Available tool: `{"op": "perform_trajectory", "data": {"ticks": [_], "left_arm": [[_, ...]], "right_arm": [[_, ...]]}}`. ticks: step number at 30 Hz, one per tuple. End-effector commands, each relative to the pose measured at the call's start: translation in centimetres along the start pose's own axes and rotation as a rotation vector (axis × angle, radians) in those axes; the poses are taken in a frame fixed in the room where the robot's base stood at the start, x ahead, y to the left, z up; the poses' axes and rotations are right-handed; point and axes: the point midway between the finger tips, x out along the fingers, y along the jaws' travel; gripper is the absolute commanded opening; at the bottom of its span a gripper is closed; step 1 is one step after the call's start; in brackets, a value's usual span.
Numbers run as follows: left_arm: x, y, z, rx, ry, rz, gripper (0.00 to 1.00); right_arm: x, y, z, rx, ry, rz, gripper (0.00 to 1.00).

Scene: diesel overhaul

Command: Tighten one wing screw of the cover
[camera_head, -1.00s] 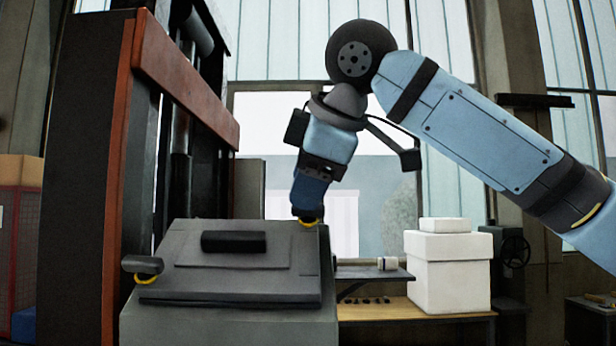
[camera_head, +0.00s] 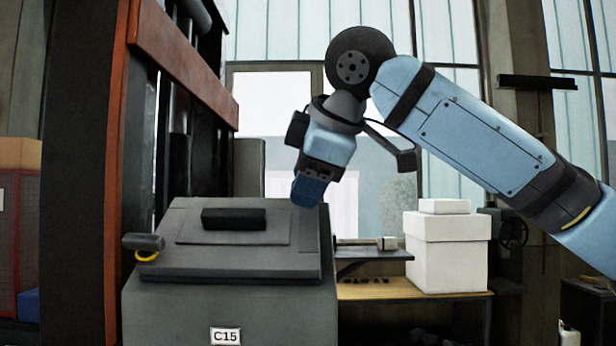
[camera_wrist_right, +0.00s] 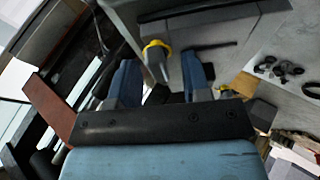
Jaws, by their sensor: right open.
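The dark grey cover (camera_head: 195,258) with a black handle (camera_head: 233,218) lies tilted on a grey housing (camera_head: 180,310). A wing screw with a dark grip (camera_head: 143,242) and a yellow ring (camera_head: 147,257) is at its left edge. My right gripper (camera_head: 307,190) is at the cover's far right corner, pointing down and hiding what is behind it. In the wrist view the right gripper (camera_wrist_right: 160,78) is open. A wing screw with a yellow ring (camera_wrist_right: 156,47) shows between the fingers, near the tips. I cannot tell whether they touch it. My left gripper is out of view.
A red-brown and black press-like frame (camera_head: 180,62) stands close on the left. White boxes (camera_head: 447,252) sit on a wooden bench (camera_head: 410,290) behind and right. A label reading C15 (camera_head: 226,336) is on the housing front. Small black parts (camera_wrist_right: 280,70) show in the wrist view.

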Motion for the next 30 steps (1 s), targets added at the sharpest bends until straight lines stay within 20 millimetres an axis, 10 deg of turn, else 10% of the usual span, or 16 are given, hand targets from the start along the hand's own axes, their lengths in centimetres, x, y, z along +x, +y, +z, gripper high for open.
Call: {"op": "perform_trajectory", "data": {"ticks": [7, 30], "left_arm": [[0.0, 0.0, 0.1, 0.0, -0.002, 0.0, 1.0], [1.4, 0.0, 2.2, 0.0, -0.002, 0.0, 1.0]], "right_arm": [[0.0, 0.0, 0.0, 0.0, 0.0, 0.0, 0.0], [0.1, -0.1, 0.0, 0.377, -0.001, 0.136, 0.0]]}}
